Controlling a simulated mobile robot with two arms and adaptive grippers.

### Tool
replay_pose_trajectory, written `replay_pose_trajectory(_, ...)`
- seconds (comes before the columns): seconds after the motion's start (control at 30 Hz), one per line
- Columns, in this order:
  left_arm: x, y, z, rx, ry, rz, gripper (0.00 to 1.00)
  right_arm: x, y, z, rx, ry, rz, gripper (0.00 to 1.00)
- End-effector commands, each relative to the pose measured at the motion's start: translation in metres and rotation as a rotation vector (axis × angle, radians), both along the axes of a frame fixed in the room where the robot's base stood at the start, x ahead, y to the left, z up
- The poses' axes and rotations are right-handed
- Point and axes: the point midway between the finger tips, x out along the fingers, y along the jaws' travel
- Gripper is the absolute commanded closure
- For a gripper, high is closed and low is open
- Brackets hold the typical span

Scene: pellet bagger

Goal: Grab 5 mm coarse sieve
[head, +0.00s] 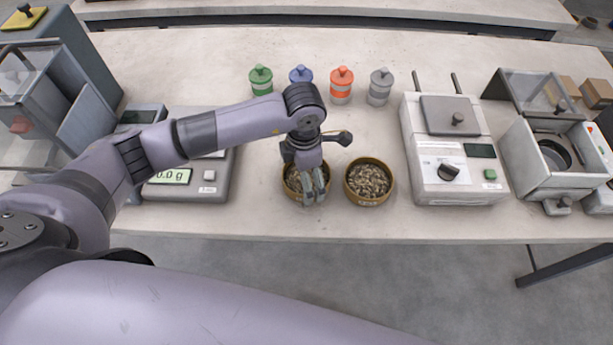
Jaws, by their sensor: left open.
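Two round, brass-coloured sieves filled with brownish coarse bits stand side by side near the front edge of the table. My left gripper (315,197) is over the left sieve (289,190), open, with its fingers pointing down at the sieve's front part. The gripper hides much of this sieve, and I cannot tell whether the fingers touch it. The right sieve (369,182) stands just to the right in full view. It has a small label on its front that is too small to read. My right gripper is not in view.
A scale (213,190) reading about 0.0 g lies left of the sieves, partly under my arm. A white machine (448,150) with a knob stands to the right. Several lidded jars (341,84) stand behind. The tabletop between jars and sieves is mostly free.

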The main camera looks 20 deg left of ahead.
Motion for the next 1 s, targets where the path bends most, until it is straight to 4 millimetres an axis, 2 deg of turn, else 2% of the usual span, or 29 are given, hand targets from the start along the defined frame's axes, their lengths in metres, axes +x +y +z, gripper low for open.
replay_pose_trajectory(0.07, 0.0001, -0.0002, 0.0001, 0.000, 0.000, 0.000, 0.01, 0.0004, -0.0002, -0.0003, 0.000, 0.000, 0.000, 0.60)
replay_pose_trajectory(0.67, 0.0003, -0.0003, 0.0007, -0.001, -0.001, 0.000, 0.41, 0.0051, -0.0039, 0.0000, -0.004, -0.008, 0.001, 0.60)
replay_pose_trajectory(1.0, 0.0009, -0.0004, 0.0044, -0.001, -0.002, 0.000, 0.41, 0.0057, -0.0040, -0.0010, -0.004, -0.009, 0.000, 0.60)
